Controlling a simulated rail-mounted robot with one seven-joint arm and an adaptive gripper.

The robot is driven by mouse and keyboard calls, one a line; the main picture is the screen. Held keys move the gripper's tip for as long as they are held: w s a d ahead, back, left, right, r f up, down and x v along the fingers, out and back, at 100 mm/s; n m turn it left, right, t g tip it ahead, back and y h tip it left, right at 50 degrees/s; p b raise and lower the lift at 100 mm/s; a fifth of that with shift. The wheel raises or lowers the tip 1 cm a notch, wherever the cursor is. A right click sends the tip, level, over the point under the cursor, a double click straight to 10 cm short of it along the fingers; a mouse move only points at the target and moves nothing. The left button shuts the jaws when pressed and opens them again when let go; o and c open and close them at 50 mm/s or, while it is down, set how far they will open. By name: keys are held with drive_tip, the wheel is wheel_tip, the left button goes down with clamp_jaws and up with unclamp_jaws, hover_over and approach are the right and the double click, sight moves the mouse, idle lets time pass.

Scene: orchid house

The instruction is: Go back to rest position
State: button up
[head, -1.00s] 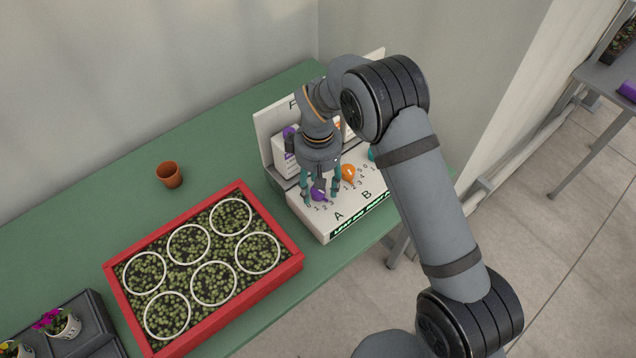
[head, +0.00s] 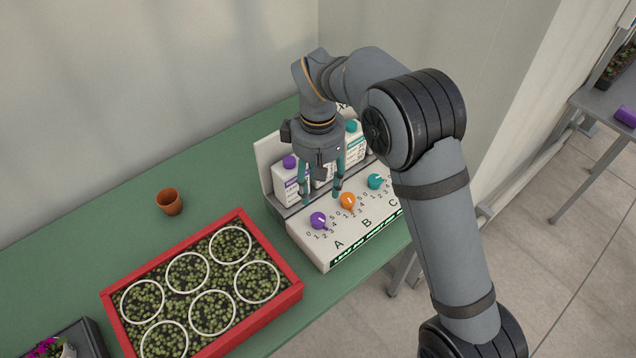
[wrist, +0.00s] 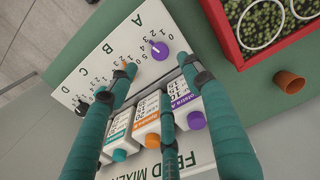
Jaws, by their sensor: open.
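My gripper (head: 321,193) is open and empty. In the head view it hangs above the white feed mixer panel (head: 326,246), over the row of bottles and dials. The panel carries a purple dial (head: 318,220) at A, an orange dial (head: 347,201) at B and a teal dial (head: 376,181) at C. Behind the dials stand white bottles with a purple cap (head: 289,161) and a teal cap (head: 351,126). In the wrist view, my fingers spread over the bottles, and the purple dial (wrist: 159,50) shows clear of them. The orange dial is mostly hidden there.
A red tray (head: 297,280) of small plants with white rings stands left of the panel. A terracotta pot (head: 169,202) stands on the green bench (head: 120,235). A dark tray (head: 92,338) with a flower is at the lower left. A wall rises behind the bench.

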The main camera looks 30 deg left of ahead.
sight(318, 218)
drive_tip(key=shift+f, duration=0.1)
wheel_tip(318, 218, down, 12)
idle(0.7)
idle(0.3)
